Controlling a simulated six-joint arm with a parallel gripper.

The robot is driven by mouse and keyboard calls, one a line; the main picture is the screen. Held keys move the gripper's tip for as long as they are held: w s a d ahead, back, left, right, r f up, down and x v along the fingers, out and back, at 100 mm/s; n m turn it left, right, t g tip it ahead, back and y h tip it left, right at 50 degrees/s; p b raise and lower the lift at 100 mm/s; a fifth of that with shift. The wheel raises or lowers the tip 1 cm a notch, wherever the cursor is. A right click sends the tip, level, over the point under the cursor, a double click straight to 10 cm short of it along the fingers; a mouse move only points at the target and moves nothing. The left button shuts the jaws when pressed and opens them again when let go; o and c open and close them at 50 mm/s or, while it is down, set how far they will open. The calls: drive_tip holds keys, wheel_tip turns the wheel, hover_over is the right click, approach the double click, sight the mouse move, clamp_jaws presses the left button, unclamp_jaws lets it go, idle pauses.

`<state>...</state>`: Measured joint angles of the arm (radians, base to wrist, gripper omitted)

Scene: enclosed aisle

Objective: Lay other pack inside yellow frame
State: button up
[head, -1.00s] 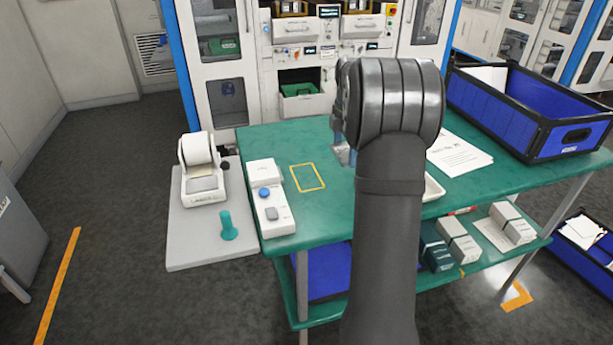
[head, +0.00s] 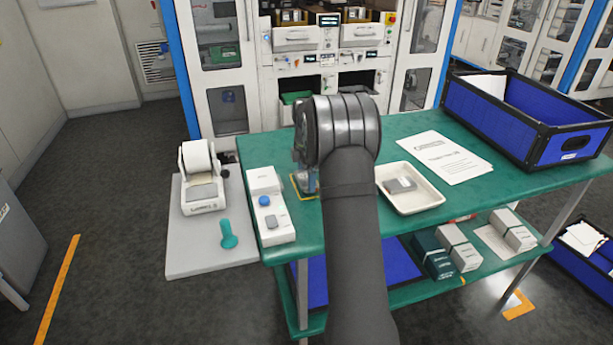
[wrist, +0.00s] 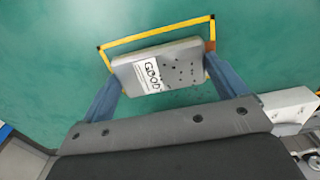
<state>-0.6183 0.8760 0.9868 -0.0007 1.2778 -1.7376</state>
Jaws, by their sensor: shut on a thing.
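My gripper (wrist: 166,84) is shut on a grey pack (wrist: 182,66) with a white "GOOD" label; a finger lies at each end of it. The yellow frame (wrist: 150,34) is an outline on the green table top, and the pack appears over it, slightly turned against its far edge. I cannot tell whether the pack touches the table. In the head view my gripper (head: 312,186) is at the yellow frame (head: 293,187), and my arm hides most of the frame and the held pack. Another grey pack (head: 399,185) lies in the white tray (head: 428,199).
A white control box (head: 270,218) with a blue button stands left of the frame. Papers (head: 444,157) and a blue crate (head: 490,115) are at the right. A label printer (head: 202,190) and a teal peg (head: 228,236) stand on the grey side shelf (head: 190,245).

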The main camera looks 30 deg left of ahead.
sight(306, 177)
drive_tip(key=shift+f, duration=0.35)
drive_tip(key=shift+f, duration=0.15)
drive_tip(key=o, duration=0.7)
drive_tip(key=shift+o, duration=0.2)
wheel_tip(306, 177, up, 12)
drive_tip(key=shift+r, duration=0.2)
drive_tip(key=shift+f, duration=0.1)
wheel_tip(306, 177, down, 12)
drive_tip(key=shift+f, duration=0.25)
drive_tip(key=shift+r, duration=2.1)
